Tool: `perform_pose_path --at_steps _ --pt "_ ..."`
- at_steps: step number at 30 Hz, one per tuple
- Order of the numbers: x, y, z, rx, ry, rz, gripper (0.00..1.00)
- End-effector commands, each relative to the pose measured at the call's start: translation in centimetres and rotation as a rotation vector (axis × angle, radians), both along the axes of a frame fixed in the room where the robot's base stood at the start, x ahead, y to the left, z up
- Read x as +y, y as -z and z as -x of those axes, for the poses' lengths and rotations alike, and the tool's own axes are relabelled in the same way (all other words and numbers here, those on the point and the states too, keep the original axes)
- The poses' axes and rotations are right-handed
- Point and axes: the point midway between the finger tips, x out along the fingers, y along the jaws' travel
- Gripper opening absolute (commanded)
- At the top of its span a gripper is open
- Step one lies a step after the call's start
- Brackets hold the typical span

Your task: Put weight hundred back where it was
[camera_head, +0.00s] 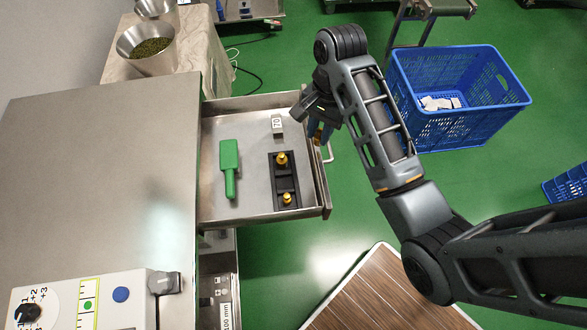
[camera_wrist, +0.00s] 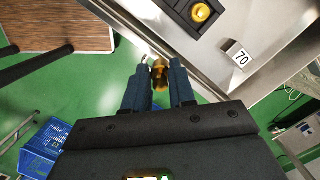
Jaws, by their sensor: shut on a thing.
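My gripper (camera_head: 319,125) is at the front right edge of the open drawer (camera_head: 213,211). In the wrist view my gripper (camera_wrist: 161,66) is shut on a small brass weight (camera_wrist: 160,76), held between the fingertips; its marking is not readable. The held weight shows only as a bit of gold in the head view. In the drawer lies a black weight holder (camera_head: 286,180) with a larger brass weight (camera_head: 281,159) at its far end and a smaller one (camera_head: 287,199) at its near end. The holder's middle appears empty. Part of the holder (camera_wrist: 180,8) shows in the wrist view.
The drawer's raised rim and handle (camera_head: 329,153) are beside my gripper. A blue crate (camera_head: 460,126) stands on the floor at right.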

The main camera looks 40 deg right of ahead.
Motion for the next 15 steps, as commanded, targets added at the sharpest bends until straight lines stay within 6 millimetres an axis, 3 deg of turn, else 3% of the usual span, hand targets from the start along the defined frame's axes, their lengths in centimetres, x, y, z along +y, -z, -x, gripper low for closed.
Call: perform_pose_path --at_steps 5,15 --pt "0.5 0.8 0.5 0.006 0.061 0.002 0.00" --pt "7.2 4.4 -0.6 0.007 0.057 0.002 0.00"
